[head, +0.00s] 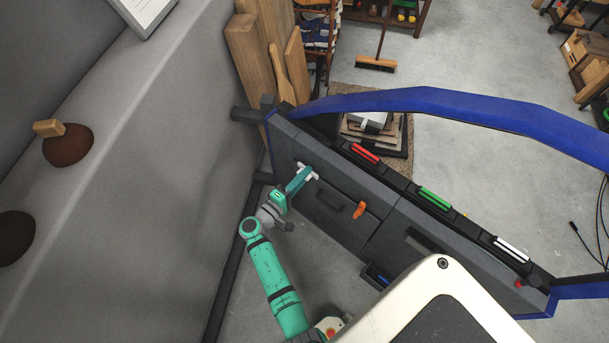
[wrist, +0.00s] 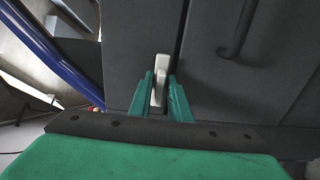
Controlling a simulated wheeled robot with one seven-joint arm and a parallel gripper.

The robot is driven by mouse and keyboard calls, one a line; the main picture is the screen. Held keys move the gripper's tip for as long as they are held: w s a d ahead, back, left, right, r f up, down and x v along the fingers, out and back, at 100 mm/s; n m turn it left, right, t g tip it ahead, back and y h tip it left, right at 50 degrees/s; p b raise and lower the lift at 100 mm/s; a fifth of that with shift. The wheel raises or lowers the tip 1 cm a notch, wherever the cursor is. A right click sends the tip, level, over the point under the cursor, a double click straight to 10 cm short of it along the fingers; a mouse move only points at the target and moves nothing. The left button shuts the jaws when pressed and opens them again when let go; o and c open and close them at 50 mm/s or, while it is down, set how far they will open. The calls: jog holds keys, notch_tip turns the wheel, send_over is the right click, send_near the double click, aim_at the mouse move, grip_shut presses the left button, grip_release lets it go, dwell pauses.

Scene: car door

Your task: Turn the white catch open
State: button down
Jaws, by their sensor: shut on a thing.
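The white catch (wrist: 161,68) is on the dark grey inner panel of the car door, close to a seam in the panel. In the wrist view it stands upright between the green fingers of my gripper (wrist: 161,97), and its lower part sits between them. My gripper is shut on it. In the head view my gripper (head: 302,178) is at the left part of the door panel (head: 345,225), and white ends of the catch (head: 314,175) show around the fingertips. The contact itself is partly hidden by the fingers.
A black pull handle (head: 329,201) and an orange lever (head: 359,210) are right of my gripper on the panel. Red (head: 365,153), green (head: 435,198) and white (head: 511,249) bars lie along the door's top edge. The blue window frame (head: 450,103) arches behind. A grey wall stands left.

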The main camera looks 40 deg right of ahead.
dwell(0.3)
jog(key=c, duration=1.8)
grip_release()
jog(key=shift+c, duration=0.2)
jog(key=shift+f, duration=0.1)
